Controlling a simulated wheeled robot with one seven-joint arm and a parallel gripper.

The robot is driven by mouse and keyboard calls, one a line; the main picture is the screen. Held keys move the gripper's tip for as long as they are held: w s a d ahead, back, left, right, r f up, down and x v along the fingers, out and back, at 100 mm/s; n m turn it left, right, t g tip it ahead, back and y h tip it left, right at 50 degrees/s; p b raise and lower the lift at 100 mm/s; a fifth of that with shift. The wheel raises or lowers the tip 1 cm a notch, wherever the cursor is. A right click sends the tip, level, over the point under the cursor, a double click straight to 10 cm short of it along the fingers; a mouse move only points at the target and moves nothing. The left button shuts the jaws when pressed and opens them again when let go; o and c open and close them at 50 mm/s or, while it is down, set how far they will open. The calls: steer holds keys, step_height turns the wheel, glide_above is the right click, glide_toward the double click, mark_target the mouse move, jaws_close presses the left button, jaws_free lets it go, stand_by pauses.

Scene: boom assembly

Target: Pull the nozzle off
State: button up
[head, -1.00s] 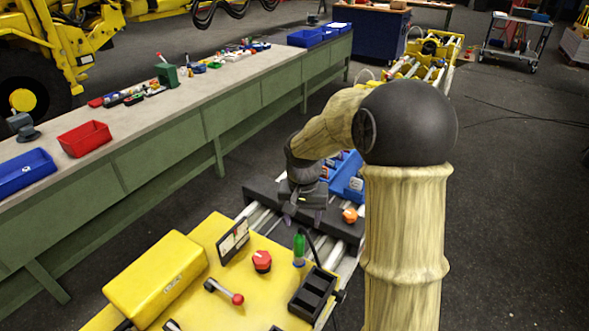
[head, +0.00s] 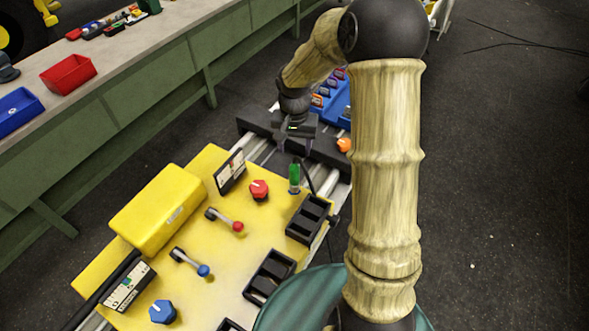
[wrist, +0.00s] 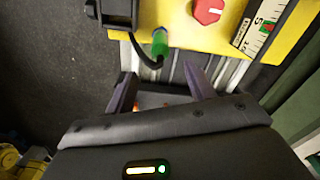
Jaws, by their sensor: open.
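A green upright cylinder (head: 294,178), probably the nozzle, stands at the far right part of the yellow panel (head: 210,245). A thin black hose or cable runs beside it. In the wrist view the green piece (wrist: 160,46) shows at the panel's edge, with the black cable curving by it. My gripper (head: 297,148) is just beyond the green piece in the head view, over the dark crossbar and rails. In the wrist view my gripper (wrist: 161,86) has its two fingers apart with nothing held between them. The green piece is beyond the fingertips, not between them.
A red knob (head: 259,190), a red-tipped lever (head: 226,222) and black open holders (head: 307,218) are close by on the panel. An upright gauge (head: 230,171) stands left of the knob. A blue bin (head: 333,102) and an orange piece (head: 344,145) lie behind my gripper.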

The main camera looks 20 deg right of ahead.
mark_target(294, 167)
step_height(294, 167, down, 12)
steer(key=p, duration=0.2)
steer(key=shift+f+p, duration=0.25)
steer(key=shift+p, duration=0.15)
jaws_close()
steer(key=shift+w+r, duration=0.1)
steer(key=shift+r, duration=0.2)
stand_by(0.5)
steer(key=shift+r+p, duration=1.65)
steer(key=shift+r, duration=0.5)
